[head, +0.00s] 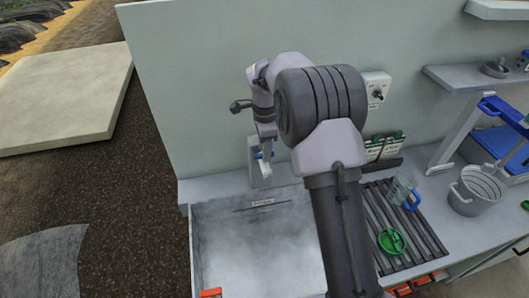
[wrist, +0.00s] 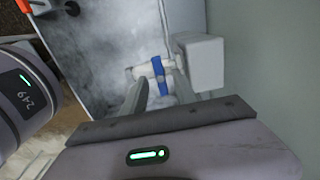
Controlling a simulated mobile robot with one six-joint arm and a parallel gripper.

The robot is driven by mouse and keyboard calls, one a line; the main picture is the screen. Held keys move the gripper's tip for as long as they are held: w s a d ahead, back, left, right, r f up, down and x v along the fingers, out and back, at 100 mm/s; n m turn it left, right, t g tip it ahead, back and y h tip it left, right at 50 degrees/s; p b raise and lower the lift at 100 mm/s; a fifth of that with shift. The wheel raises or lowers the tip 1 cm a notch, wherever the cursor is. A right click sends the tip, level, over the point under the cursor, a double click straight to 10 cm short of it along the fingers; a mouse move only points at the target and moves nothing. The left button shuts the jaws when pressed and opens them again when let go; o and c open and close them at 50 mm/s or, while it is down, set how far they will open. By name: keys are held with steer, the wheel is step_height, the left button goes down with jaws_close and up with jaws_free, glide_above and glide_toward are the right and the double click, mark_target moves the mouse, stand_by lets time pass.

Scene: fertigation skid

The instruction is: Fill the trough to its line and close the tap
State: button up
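The trough (head: 250,255) is a grey basin below the back wall, with a small label and a dark line (head: 262,205) on its far inner side. Its mottled surface also shows in the wrist view (wrist: 100,50); I cannot tell the water level. The tap (head: 259,169) is on the wall above the trough's far edge. Its blue handle (wrist: 158,76) crosses a pale pipe beside a white block (wrist: 200,62). My gripper (wrist: 159,80) is open, with its two fingers apart on either side of the blue handle. Contact is not clear. No stream is visible.
A slatted rack (head: 420,240) with a green round item (head: 392,241) and a blue-handled clear jug (head: 404,190) lies to the right. A grey bucket (head: 477,190) stands farther right. A wall switch box (head: 376,90) is behind my arm. An orange clip (head: 211,293) is on the trough's near edge.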

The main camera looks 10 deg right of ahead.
steer(key=shift+f, duration=0.35)
steer(key=shift+c, duration=0.2)
jaws_close()
